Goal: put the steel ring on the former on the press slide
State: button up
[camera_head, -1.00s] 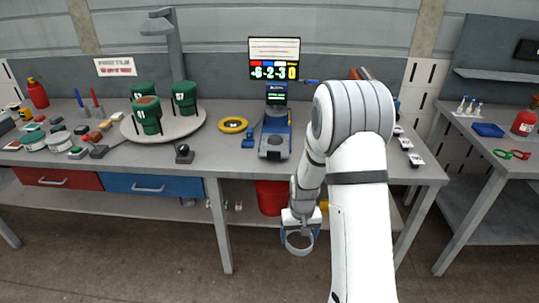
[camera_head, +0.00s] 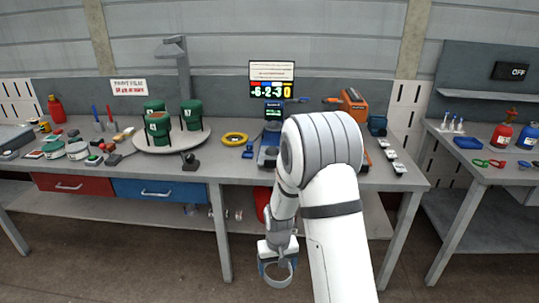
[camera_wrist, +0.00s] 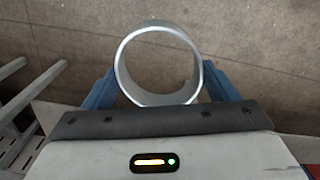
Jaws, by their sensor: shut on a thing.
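The steel ring (camera_wrist: 160,98) is a short, wide silver tube. My gripper (camera_wrist: 160,84) is shut on it, with a blue finger on each side, and its opening faces the wrist camera. In the head view my gripper (camera_head: 278,264) holds the ring (camera_head: 278,286) low in front of the bench, below the top and over the floor. A blue machine with a small lit display (camera_head: 273,111) stands on the bench, probably the press. My arm hides much of it, and I cannot make out the former or the slide.
The grey bench (camera_head: 225,167) lies behind my gripper. On it are a round plate (camera_head: 143,143) with green cylinders, a yellow ring (camera_head: 235,139), a black knob-like device (camera_head: 189,161) and an orange tool (camera_head: 352,104). A second table (camera_head: 465,168) stands at right. Floor in front is clear.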

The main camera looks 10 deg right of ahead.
aim_at(272, 153)
jog(key=u, duration=0.1)
jog(key=i, duration=1)
jog(key=z, duration=0.05)
